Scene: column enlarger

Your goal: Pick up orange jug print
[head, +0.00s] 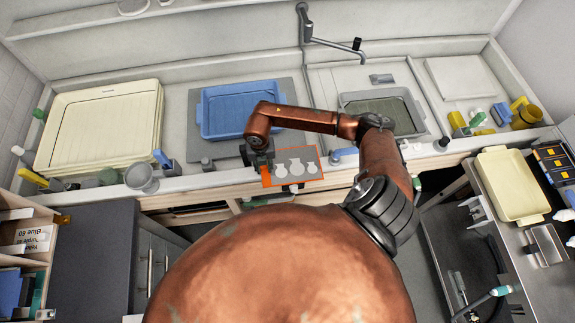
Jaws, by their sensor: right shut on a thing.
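I cannot tell whether the print still touches the counter. My left gripper is not in view.
A blue tray (208,117) lies behind the print, with a cream tray (64,128) to its left. A sink with a dark tray (414,108) is at right. A grey cup (141,177) stands at the front left. A pale yellow tray (513,207) is on the right counter.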

